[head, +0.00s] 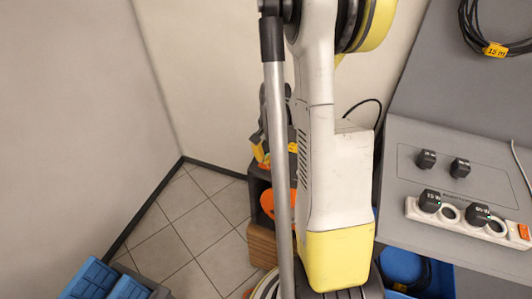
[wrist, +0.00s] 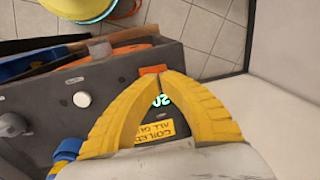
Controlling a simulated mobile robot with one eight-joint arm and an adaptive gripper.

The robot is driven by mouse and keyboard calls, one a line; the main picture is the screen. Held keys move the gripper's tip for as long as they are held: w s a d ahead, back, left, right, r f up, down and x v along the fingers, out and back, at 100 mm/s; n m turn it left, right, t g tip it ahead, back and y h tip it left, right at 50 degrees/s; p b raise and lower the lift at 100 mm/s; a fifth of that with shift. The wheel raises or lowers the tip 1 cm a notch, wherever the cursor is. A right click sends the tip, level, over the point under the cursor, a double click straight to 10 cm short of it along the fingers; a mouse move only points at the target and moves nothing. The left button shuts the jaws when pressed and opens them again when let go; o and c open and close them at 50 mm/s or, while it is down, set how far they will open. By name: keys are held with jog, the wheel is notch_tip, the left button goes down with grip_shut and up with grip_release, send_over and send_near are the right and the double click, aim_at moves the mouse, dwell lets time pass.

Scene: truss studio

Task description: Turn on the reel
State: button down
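In the wrist view my gripper (wrist: 161,75) is shut. Its two yellow fingers meet at the tips, with nothing seen between them. The fingertips lie over a dark grey box face (wrist: 105,90). An orange piece (wrist: 153,70) shows just beyond the tips, partly hidden by them. Green lit characters (wrist: 160,100) show between the fingers, above a yellow lettered label (wrist: 163,131). A white round knob (wrist: 82,99) is on the same face to the left. I cannot tell whether the tips touch the face. No whole cable reel is clearly recognisable.
In the head view my arm hides much of the middle. A grey bench at right carries a white power strip (head: 470,222) with black plugs. A black cable coil (head: 480,30) hangs above. Blue crates (head: 95,280) stand lower left. The tiled floor (head: 175,230) between is clear.

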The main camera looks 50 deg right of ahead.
jog(key=shift+f, duration=0.5)
